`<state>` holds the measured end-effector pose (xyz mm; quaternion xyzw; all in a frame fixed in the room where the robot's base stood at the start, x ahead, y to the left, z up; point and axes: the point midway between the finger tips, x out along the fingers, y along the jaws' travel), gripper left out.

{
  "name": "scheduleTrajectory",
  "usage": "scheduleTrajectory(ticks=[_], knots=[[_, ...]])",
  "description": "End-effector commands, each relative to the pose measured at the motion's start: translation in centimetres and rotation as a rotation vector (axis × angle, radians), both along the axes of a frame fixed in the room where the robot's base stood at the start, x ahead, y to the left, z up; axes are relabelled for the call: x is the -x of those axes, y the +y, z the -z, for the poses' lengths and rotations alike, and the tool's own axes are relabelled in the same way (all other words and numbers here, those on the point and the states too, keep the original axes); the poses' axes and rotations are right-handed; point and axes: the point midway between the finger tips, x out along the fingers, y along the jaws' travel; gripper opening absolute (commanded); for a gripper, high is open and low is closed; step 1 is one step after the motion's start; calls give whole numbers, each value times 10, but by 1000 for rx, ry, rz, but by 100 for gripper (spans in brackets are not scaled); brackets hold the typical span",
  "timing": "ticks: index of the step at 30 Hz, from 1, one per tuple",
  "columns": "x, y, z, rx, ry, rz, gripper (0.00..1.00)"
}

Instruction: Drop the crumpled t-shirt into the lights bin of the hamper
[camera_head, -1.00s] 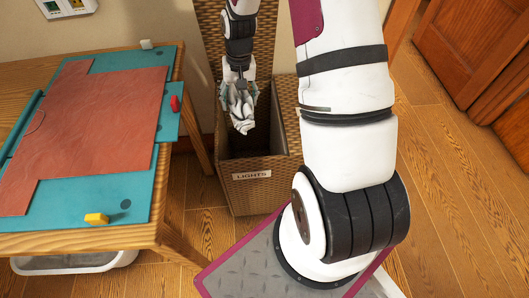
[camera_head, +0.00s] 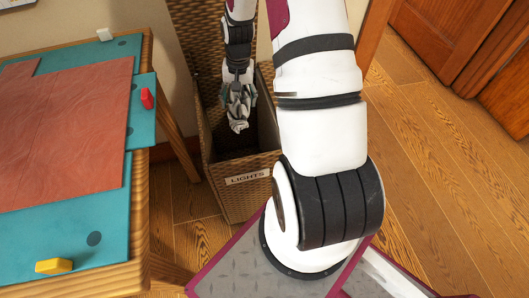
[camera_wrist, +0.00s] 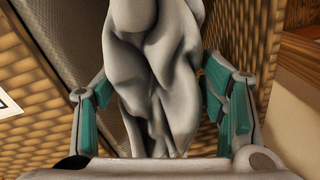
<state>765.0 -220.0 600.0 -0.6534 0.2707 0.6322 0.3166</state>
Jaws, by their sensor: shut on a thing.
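The crumpled t-shirt (camera_head: 238,108) is a pale grey, folded bundle. My gripper (camera_head: 238,84) is shut on it and holds it hanging over the open hamper. In the wrist view the t-shirt (camera_wrist: 155,75) fills the middle between the teal-padded fingers of my gripper (camera_wrist: 160,110). The hamper (camera_head: 232,204) is brown wicker with its lid raised at the back. A white "LIGHTS" label (camera_head: 247,177) is on its front. The t-shirt's lower end hangs over the dark opening, apart from the front rim as far as I can see. The bin's floor is too dark to make out.
A wooden table (camera_head: 140,235) with a teal mat (camera_head: 60,235) and a brown-red sheet (camera_head: 70,140) stands left of the hamper. A red clip (camera_head: 147,99) and a yellow clip (camera_head: 54,266) are on the mat. Wooden floor (camera_head: 425,190) is clear at right.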

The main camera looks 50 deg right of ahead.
Motion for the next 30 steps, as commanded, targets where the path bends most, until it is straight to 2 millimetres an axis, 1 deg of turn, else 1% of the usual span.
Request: scheduleTrajectory(ticks=[1, 6, 9, 16, 17, 18, 20, 30], knots=[[0, 0, 10, 0, 0, 0, 33], [0, 0, 26, -1, 1, -1, 33], [0, 0, 29, -1, 1, -1, 33], [0, 0, 29, 0, 0, -1, 33], [0, 0, 29, 0, 0, -1, 67], [0, 0, 29, 0, 0, -1, 76], [0, 0, 29, 0, 0, -1, 88], [0, 0, 28, 0, 0, -1, 88]])
